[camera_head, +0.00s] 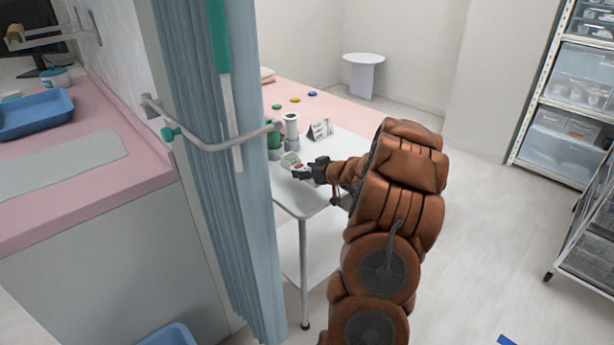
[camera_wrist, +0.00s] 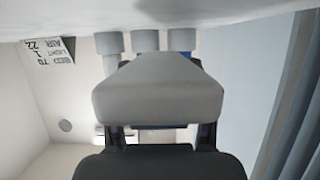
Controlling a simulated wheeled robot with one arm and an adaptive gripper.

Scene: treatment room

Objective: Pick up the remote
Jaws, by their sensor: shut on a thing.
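The remote (camera_head: 291,161) is pale grey with a small reddish patch on top. In the head view it is at my gripper (camera_head: 316,171), over the small white side table (camera_head: 304,199). In the wrist view the remote's broad pale end (camera_wrist: 158,98) fills the middle, between the dark fingers of my gripper (camera_wrist: 160,132). My gripper is shut on the remote. The remote's far end is hidden in the wrist view. I cannot tell whether it still touches the tabletop.
A blue curtain (camera_head: 215,150) hangs close at the left. A pink bed (camera_head: 345,112) with several coloured discs lies behind. The floor at the right (camera_head: 480,250) is mostly clear.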

